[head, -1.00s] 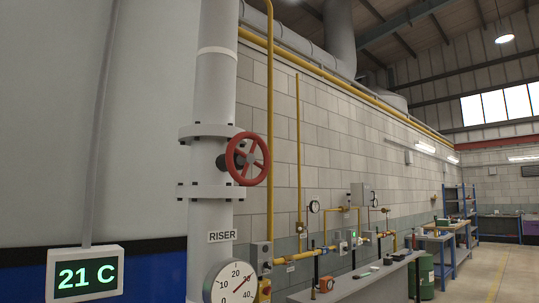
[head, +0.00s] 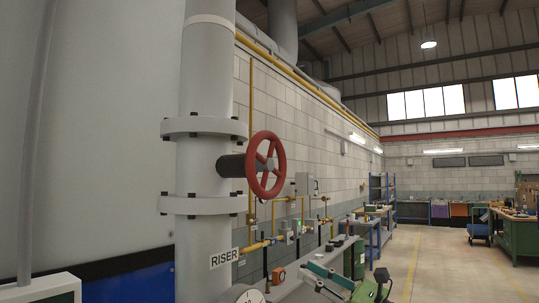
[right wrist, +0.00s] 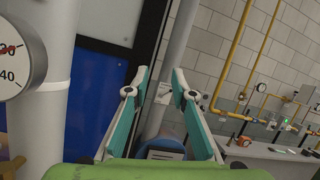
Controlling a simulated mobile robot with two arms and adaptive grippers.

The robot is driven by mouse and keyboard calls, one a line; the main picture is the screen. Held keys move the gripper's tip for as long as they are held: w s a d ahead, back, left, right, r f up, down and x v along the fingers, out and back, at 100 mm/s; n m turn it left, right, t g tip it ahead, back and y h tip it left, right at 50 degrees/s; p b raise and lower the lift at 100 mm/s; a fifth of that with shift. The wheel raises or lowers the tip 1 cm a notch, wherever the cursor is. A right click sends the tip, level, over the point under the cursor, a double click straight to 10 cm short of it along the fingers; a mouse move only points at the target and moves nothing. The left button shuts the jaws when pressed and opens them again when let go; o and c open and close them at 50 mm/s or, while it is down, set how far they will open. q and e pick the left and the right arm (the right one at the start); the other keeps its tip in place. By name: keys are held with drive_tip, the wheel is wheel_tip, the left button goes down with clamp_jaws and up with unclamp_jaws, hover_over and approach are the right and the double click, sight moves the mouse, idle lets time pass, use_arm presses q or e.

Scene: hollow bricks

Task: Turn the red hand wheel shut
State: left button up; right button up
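The red hand wheel (head: 269,163) is a spoked ring on a dark stem. It stands out to the right of the grey riser pipe (head: 203,85), between two bolted flanges, in the head view. My right gripper (head: 314,276) is at the lower edge of the head view, below and to the right of the wheel, and does not touch it. In the right wrist view its teal-padded fingers (right wrist: 161,76) are spread with nothing between them. The wheel is not in the right wrist view. My left gripper is not in view.
A round dial gauge (right wrist: 16,56) is on the riser, left of my right gripper in the wrist view. Yellow pipes (head: 251,130) run along the block wall (head: 330,150). A bench with small fittings stands beyond. Open floor (head: 440,265) lies to the right.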

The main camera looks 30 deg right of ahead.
drive_tip(key=s+a+r+n+g+y, duration=0.1)
drive_tip(key=s+a+r+n+y, duration=0.1)
drive_tip(key=s+r+n, duration=0.3)
drive_tip(key=s+a+r+n+g+y, duration=0.1)
drive_tip(key=a+r+n, duration=0.1)
drive_tip(key=r+n, duration=0.35)
drive_tip(key=n+g+h+p, duration=0.2)
drive_tip(key=n+h+p, duration=0.2)
drive_tip(key=n, duration=1.3)
approach(271, 165)
drive_tip(key=p+x, duration=0.9)
drive_tip(key=shift+w+a+r+p, duration=0.15)
drive_tip(key=shift+w+a+p, duration=0.05)
drive_tip(key=shift+w+p, duration=0.1)
drive_tip(key=shift+w+a, duration=0.25)
drive_tip(key=shift+w, duration=0.05)
drive_tip(key=shift+m, duration=0.25)
clamp_jaws()
